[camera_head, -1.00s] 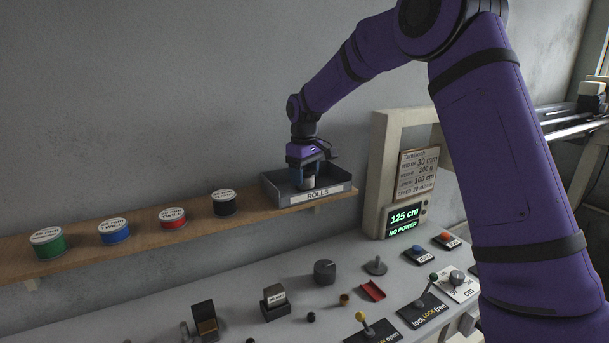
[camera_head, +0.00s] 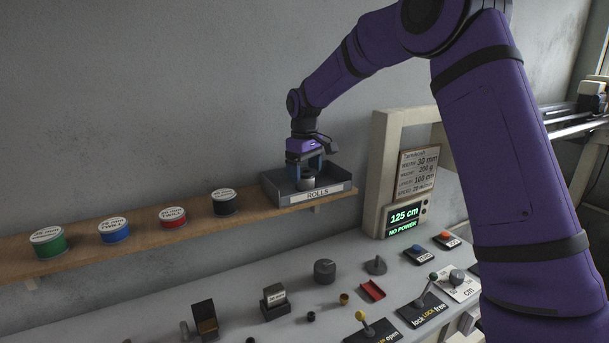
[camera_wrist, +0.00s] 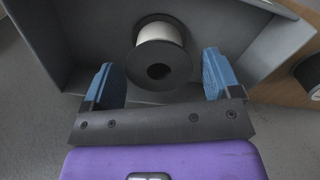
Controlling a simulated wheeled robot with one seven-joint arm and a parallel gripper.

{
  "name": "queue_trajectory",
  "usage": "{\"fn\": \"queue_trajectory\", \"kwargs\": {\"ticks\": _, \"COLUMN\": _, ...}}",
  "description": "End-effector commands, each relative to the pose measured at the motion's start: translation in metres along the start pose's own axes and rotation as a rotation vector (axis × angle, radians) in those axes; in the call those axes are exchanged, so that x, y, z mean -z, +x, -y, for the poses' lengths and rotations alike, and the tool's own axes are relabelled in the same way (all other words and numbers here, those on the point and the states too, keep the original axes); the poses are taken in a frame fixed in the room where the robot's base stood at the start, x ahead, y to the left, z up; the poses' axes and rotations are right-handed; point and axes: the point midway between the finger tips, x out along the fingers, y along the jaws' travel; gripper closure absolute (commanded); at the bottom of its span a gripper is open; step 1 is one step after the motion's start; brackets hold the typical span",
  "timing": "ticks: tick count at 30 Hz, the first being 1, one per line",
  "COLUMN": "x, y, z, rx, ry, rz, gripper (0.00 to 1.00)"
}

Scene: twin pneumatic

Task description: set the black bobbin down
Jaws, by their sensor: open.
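The black bobbin (camera_wrist: 160,66), with white winding around its core, stands in the grey ROLLS tray (camera_head: 345,185) on the shelf. Its dark flange with a centre hole faces the wrist camera. In the head view the bobbin (camera_head: 306,184) shows low between the fingers, partly hidden. My gripper (camera_wrist: 160,82) is open, with one blue finger on each side of the bobbin and a visible gap to both. In the head view my gripper (camera_head: 306,167) is over the tray. The tray wall (camera_wrist: 55,50) also shows in the wrist view.
Green (camera_head: 47,243), blue (camera_head: 113,230), red (camera_head: 172,217) and black (camera_head: 224,202) labelled tins stand on the wooden shelf left of the tray. A panel reading 125 cm, NO POWER (camera_head: 404,219) stands right of it. Levers and small parts occupy the bench below.

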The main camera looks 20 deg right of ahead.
Motion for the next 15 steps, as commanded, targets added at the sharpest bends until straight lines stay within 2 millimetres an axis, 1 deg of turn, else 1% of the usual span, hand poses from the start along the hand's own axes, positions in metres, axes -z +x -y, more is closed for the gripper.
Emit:
{"fn": "queue_trajectory", "kwargs": {"ticks": 1, "x": 0.0, "y": -0.01, "z": 0.0, "rx": -0.002, "ry": 0.0, "rz": -0.004, "gripper": 0.16}}
{"fn": "queue_trajectory", "kwargs": {"ticks": 9, "x": 0.0, "y": -0.065, "z": 0.0, "rx": -0.003, "ry": 0.0, "rz": -0.005, "gripper": 0.16}}
{"fn": "queue_trajectory", "kwargs": {"ticks": 15, "x": 0.0, "y": -0.094, "z": 0.0, "rx": -0.002, "ry": 0.0, "rz": -0.002, "gripper": 0.16}}
